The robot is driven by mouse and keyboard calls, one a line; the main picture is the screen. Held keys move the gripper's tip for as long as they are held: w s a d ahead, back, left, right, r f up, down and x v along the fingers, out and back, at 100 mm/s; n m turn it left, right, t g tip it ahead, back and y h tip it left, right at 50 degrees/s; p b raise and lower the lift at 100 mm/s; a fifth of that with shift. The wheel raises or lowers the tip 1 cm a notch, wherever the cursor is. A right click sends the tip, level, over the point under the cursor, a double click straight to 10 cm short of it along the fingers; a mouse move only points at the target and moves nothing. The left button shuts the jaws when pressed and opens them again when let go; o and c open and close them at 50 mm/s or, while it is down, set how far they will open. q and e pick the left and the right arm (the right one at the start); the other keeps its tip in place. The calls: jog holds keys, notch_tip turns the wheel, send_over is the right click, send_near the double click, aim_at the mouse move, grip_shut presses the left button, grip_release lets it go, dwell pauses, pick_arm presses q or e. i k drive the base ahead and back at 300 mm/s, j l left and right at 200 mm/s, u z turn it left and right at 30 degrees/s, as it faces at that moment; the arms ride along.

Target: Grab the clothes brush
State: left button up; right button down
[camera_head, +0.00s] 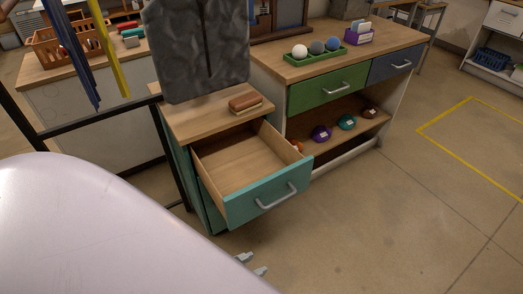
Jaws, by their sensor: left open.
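A brown block with a pale underside, which looks like the clothes brush (245,101), lies on the wooden top of a teal drawer cabinet (190,122). My right gripper is not in view.
A dark grey hanging cloth or slab (199,50) is just behind the brush. A bench (289,70) to the right holds a green tray of balls (317,50); several coloured items sit on its shelf. An orange basket (68,45) stands back left. Floor at right is clear.

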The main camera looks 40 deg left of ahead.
aim_at(240, 106)
jog(key=i+j, duration=0.1)
jog(key=j, duration=0.35)
jog(key=i+j, duration=0.1)
jog(key=j, duration=0.8)
jog(key=i, duration=0.05)
